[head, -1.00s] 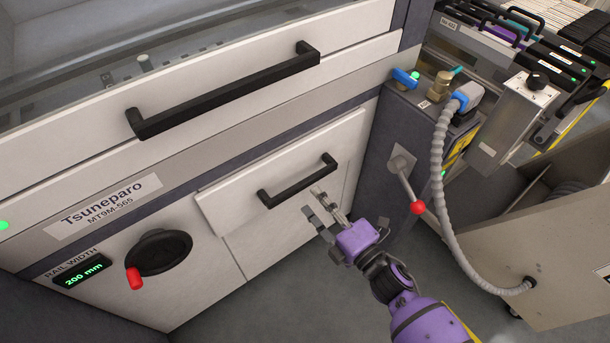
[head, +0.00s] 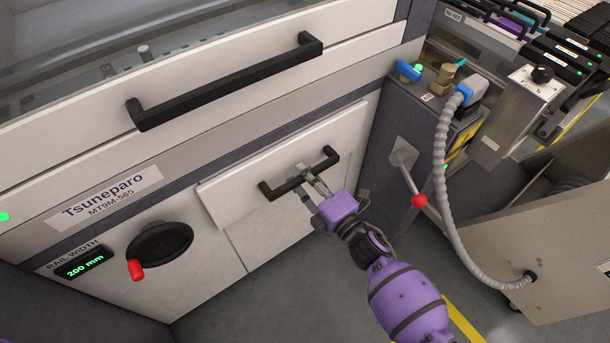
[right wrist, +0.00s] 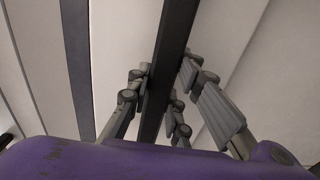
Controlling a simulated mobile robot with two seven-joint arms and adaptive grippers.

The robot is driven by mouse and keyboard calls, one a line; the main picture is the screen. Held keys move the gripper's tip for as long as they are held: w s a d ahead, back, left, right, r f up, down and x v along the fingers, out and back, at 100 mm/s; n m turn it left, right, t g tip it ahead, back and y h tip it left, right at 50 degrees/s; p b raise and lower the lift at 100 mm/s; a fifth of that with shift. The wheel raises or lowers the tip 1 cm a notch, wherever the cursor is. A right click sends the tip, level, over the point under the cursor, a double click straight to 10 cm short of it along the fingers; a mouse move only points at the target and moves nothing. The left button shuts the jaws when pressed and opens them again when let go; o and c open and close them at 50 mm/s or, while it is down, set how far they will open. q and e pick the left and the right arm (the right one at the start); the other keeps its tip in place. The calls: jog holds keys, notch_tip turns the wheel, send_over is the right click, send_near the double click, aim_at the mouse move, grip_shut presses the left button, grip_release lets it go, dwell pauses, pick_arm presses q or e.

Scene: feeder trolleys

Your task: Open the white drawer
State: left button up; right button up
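The white drawer (head: 240,207) is in the front of the machine, under the wider upper drawer. Its front stands slightly proud of the panel beside it. Its black bar handle (head: 284,187) runs at a slant. A gap shows on the right side; contact on the left cannot be told. My left gripper is not in view.
The upper drawer has a longer black handle (head: 230,85). A black hand wheel (head: 160,246) with a red knob is at the left. A lever with a red ball (head: 419,201) and a grey hose (head: 441,190) stand to the right. Floor in front is clear.

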grip_shut()
jog(key=p+v, duration=0.2)
jog(key=v, duration=2.6)
jog(key=shift+s+d, duration=0.25)
jog(key=shift+s, duration=0.05)
jog(key=o, duration=0.7)
grip_release()
jog(key=shift+o, duration=0.2)
